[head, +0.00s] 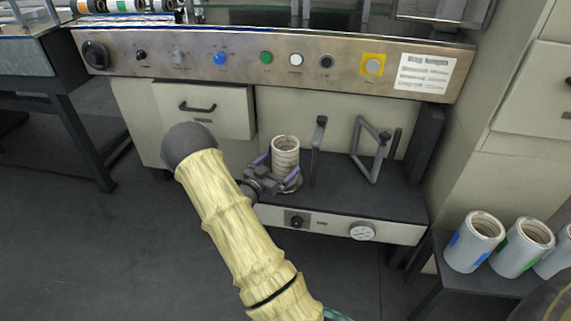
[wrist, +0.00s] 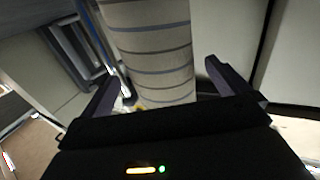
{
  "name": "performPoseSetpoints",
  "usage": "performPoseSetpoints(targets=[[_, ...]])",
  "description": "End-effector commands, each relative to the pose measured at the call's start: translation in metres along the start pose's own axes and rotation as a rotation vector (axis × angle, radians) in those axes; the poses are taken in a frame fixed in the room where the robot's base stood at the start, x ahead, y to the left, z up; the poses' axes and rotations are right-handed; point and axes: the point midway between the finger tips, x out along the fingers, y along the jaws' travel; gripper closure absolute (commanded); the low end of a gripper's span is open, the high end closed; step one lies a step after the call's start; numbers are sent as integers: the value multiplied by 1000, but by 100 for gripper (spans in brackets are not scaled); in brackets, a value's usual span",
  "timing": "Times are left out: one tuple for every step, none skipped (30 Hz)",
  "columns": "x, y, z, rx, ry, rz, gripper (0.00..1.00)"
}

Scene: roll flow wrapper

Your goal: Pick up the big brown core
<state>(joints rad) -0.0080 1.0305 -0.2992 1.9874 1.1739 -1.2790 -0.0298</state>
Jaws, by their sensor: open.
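A big pale brown core (head: 286,148) with darker spiral lines stands upright on the dark shelf under the machine's control panel. It also fills the upper middle of the wrist view (wrist: 150,45). My gripper (head: 278,168) is low beside the core, with its purple fingers spread open. In the wrist view my gripper (wrist: 160,85) has one finger on each side of the core. I cannot tell whether either finger touches it. The core's lower end is partly hidden by the gripper.
A grey upright post (head: 318,150) stands close right of the core, and a bent grey bracket (head: 369,152) stands farther right. A drawer with a handle (head: 197,108) is at left. White rolls (head: 474,242) stand on a side table at lower right.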

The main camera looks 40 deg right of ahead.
Motion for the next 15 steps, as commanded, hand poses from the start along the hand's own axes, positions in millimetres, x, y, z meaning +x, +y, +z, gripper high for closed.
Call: performPoseSetpoints(targets=[[7, 0, 3, 3, 2, 2, 0], [10, 0, 3, 3, 3, 3, 0], [15, 0, 4, 3, 3, 3, 0], [18, 0, 4, 4, 2, 3, 0], [22, 0, 3, 3, 2, 3, 0], [28, -1, 3, 3, 2, 3, 0], [32, -1, 2, 4, 3, 3, 0], [36, -1, 2, 3, 2, 3, 0], [40, -1, 2, 2, 1, 2, 0], [42, -1, 1, 1, 1, 1, 0], [43, -1, 0, 0, 1, 1, 0], [44, -1, -1, -1, 1, 0, 0], [44, -1, -1, -1, 1, 0, 0], [44, -1, -2, -1, 1, 0, 0], [44, -1, -2, -1, 1, 0, 0]])
